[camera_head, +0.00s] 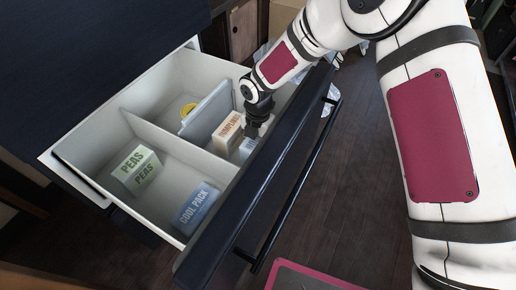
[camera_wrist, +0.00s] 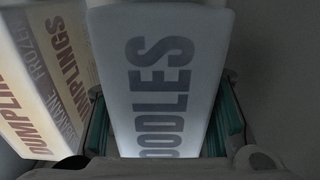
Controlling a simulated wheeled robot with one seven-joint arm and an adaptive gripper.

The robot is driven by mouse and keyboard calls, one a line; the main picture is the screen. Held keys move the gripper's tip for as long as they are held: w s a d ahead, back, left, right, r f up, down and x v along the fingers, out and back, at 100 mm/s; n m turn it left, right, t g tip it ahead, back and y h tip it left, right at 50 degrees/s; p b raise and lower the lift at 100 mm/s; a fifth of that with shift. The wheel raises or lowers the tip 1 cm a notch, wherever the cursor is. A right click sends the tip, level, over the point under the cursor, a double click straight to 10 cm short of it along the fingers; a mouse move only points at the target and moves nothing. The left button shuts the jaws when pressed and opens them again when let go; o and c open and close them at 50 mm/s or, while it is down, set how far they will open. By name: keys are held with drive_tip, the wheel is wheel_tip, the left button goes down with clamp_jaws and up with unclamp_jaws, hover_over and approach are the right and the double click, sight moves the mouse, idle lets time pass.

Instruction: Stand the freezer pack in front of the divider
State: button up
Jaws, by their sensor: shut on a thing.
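My gripper (camera_head: 256,130) reaches down into the right part of an open white drawer (camera_head: 75,140). It is shut on a white pack lettered "NOODLES" (camera_wrist: 165,75), which sits between the fingers in the wrist view; part of it (camera_head: 246,148) shows below the gripper in the head view. A white divider (camera_head: 170,143) splits the drawer into two compartments. A blue pack lettered "COOL PACK" (camera_head: 198,208) leans in the near left compartment, and a "PEAS" box (camera_head: 136,170) stands in that same compartment. Whether the noodles pack touches the drawer floor is hidden.
A dumplings box (camera_head: 228,132) stands close to the left of my gripper, also close in the wrist view (camera_wrist: 45,70). The drawer front (camera_head: 250,180) is nearby.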

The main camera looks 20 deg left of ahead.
drive_tip(key=shift+f, duration=0.25)
drive_tip(key=shift+f, duration=0.15)
drive_tip(key=o, duration=1.5)
drive_tip(key=shift+o, duration=0.2)
wheel_tip(320, 180, up, 12)
drive_tip(key=p, duration=0.4)
